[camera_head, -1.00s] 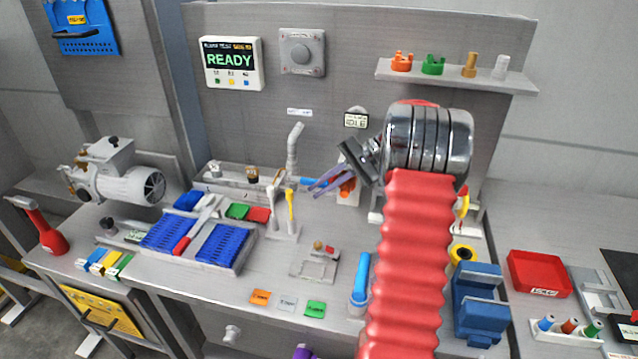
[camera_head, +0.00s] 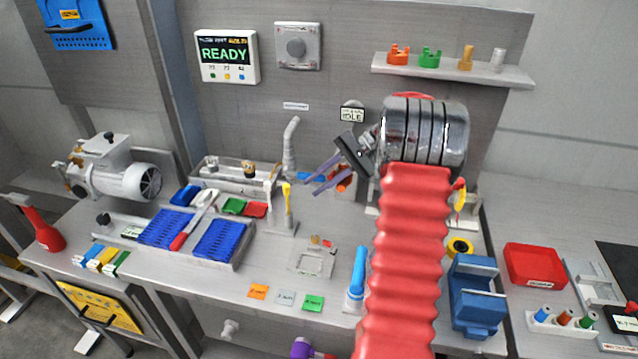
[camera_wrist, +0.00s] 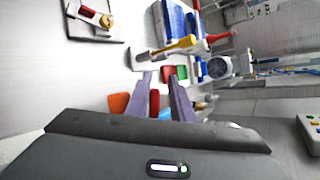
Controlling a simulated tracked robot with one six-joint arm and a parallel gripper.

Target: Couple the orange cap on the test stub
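An orange notched cap (camera_head: 398,55) stands on the wall shelf at the upper right in the head view. A second orange-red piece (camera_head: 344,184) shows behind my fingers, at the fixture below the IDLE display. I cannot tell whether it is a cap or part of a stub. My gripper (camera_head: 311,184) is open, its two purple fingers pointing left and down over the bench. In the wrist view a red piece (camera_wrist: 154,103) shows between the fingers and an orange piece (camera_wrist: 118,104) outside them. I see no grip on either. The test stub is not clearly identifiable.
The shelf (camera_head: 450,70) also bears a green cap (camera_head: 430,58), a brass piece and a white piece. A post with a yellow-handled tool (camera_head: 287,200) stands left of my gripper. Blue racks (camera_head: 168,228) lie further left. My red arm sleeve hides part of the bench.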

